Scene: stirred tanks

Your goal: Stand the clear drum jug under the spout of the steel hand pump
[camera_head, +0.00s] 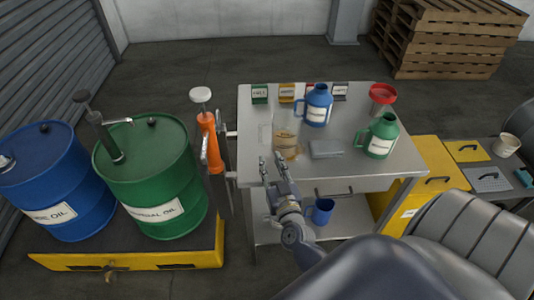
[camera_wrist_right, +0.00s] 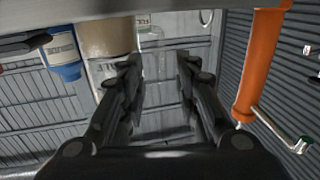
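The clear jug (camera_head: 287,146), with amber liquid low inside, stands on the steel table (camera_head: 222,176). In the right wrist view it appears upside down, as a tan and clear cylinder (camera_wrist_right: 105,38), left of the fingers. The steel hand pump (camera_head: 106,138) rises from the green drum (camera_head: 150,180), its spout pointing right. My right gripper (camera_head: 270,160) is open at the table's near left edge, just left of and nearer than the jug. In its own view the fingers (camera_wrist_right: 158,65) are apart with nothing gripped. My left gripper is out of view.
An orange pump (camera_head: 210,140) stands between the drums and the table. A blue jug (camera_head: 317,104), a green jug (camera_head: 380,136), a grey cloth (camera_head: 325,149) and a red funnel (camera_head: 382,95) are on the table. A faint clear outline (camera_head: 265,133) lies left of the jug.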

